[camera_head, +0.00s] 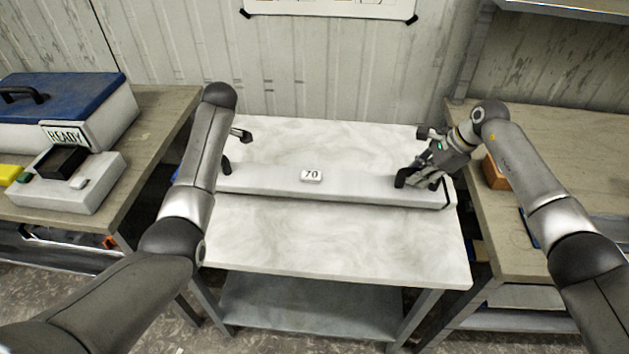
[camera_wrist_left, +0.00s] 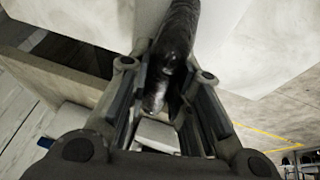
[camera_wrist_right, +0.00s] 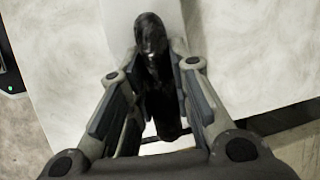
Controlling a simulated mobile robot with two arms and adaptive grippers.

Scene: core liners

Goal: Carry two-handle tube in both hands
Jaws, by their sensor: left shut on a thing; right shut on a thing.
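The two-handle tube (camera_head: 260,184) is a long pale grey bar with a white label reading 70. It lies across the white marble-topped table (camera_head: 330,245), and I cannot tell whether it touches the top. My right gripper (camera_head: 423,176) is at its right end, shut on the black right handle (camera_head: 402,178); this handle also shows between the fingers in the right wrist view (camera_wrist_right: 158,75). My left arm hides most of the left end in the head view. In the left wrist view my left gripper (camera_wrist_left: 168,90) is shut on the black left handle (camera_wrist_left: 178,40).
A left bench holds a blue-lidded case (camera_head: 70,95) and a grey box with a READY sign (camera_head: 65,134). A right bench (camera_head: 550,130) carries an orange-brown block (camera_head: 495,172). The marble top is clear in front of the tube. A wall stands behind.

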